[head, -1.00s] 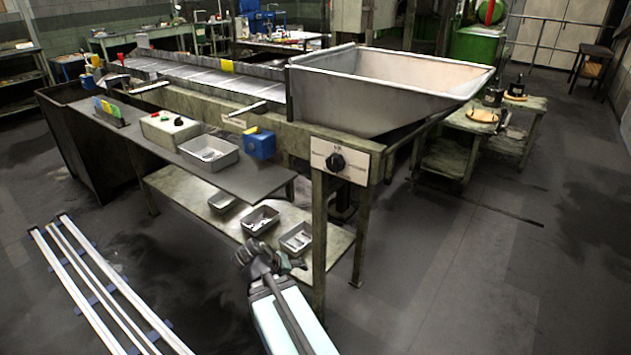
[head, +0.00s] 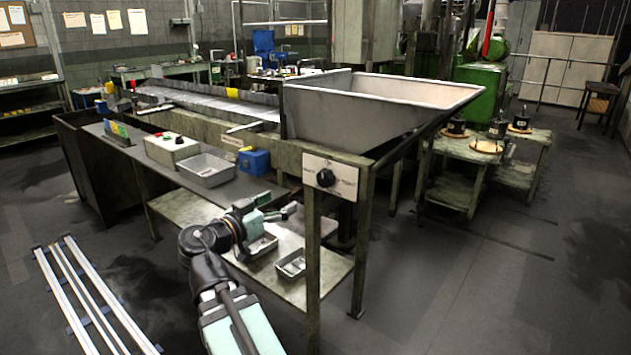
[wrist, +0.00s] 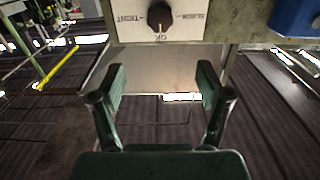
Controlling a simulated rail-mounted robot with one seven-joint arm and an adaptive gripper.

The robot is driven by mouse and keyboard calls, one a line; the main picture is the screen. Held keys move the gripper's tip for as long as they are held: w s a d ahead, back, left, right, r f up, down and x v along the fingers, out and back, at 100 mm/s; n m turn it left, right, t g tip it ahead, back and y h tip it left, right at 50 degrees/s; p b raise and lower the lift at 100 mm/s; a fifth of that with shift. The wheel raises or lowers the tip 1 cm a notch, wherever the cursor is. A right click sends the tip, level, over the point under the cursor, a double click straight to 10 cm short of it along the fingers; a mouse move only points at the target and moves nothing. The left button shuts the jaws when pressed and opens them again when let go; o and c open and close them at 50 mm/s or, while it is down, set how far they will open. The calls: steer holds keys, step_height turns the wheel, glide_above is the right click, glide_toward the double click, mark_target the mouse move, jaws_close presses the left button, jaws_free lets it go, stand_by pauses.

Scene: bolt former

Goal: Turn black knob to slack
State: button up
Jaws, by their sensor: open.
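The black knob (head: 326,177) sits on a white plate (head: 344,180) at the right end of the machine's front beam. The wrist view shows the knob (wrist: 160,17) at the top edge. That view is upside down, with "TIGHT" at the left of the plate, "SLACK" at the right and "OK" below. A light pointer mark on the knob seems to face "OK". My gripper (wrist: 160,82) is open and empty, its two fingers apart and clear of the knob. In the head view my gripper (head: 288,211) is left of and lower than the knob.
A large metal hopper (head: 375,105) stands above the plate. A blue box (head: 256,161) and a grey tray (head: 206,170) are on the left. A lower shelf (head: 318,275) holds small trays beneath my arm. Floor (head: 450,290) at the right is open.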

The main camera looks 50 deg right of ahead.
mark_target(323, 178)
steer(key=d+p, duration=0.5)
steer(key=d, duration=1.2)
steer(key=shift+s+d, duration=0.2)
steer(key=c, duration=1.1)
